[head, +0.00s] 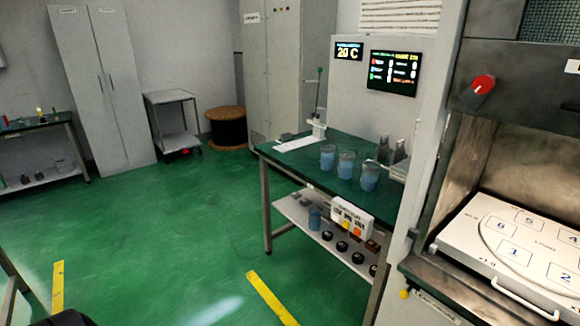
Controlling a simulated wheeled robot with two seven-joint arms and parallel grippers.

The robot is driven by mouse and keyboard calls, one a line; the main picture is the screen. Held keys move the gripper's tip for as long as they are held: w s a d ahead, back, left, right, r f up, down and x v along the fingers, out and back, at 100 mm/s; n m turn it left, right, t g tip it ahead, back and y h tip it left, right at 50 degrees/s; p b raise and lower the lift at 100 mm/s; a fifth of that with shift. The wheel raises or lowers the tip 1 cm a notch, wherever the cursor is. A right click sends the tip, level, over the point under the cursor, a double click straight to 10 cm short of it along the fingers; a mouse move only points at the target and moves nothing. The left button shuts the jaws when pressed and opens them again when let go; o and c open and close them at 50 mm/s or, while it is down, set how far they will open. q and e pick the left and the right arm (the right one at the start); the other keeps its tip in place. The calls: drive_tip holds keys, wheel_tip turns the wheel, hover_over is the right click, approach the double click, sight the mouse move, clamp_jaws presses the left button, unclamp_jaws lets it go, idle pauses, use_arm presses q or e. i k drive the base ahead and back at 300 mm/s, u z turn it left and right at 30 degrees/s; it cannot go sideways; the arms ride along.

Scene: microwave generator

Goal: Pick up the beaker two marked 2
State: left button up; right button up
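Three beakers with blue liquid stand upright in a row on the green-topped table: a left beaker (327,158), a middle beaker (346,166) and a right beaker (370,177). I cannot read any number on them, so I cannot tell which is marked 2. Another bluish vessel (314,218) stands on the lower shelf. Neither of my grippers is in view. A dark shape at the bottom left edge is too cropped to identify.
The green table (347,189) has a stand (318,110) at its back left and bottles (397,152) behind the beakers. At right is an open chamber with a white numbered plate (478,258). A cable spool (227,127) stands behind.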

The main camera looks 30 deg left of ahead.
sight(346, 158)
drive_tip(key=u, duration=2.1)
drive_tip(key=i, duration=4.85)
drive_tip(key=z, duration=4.2)
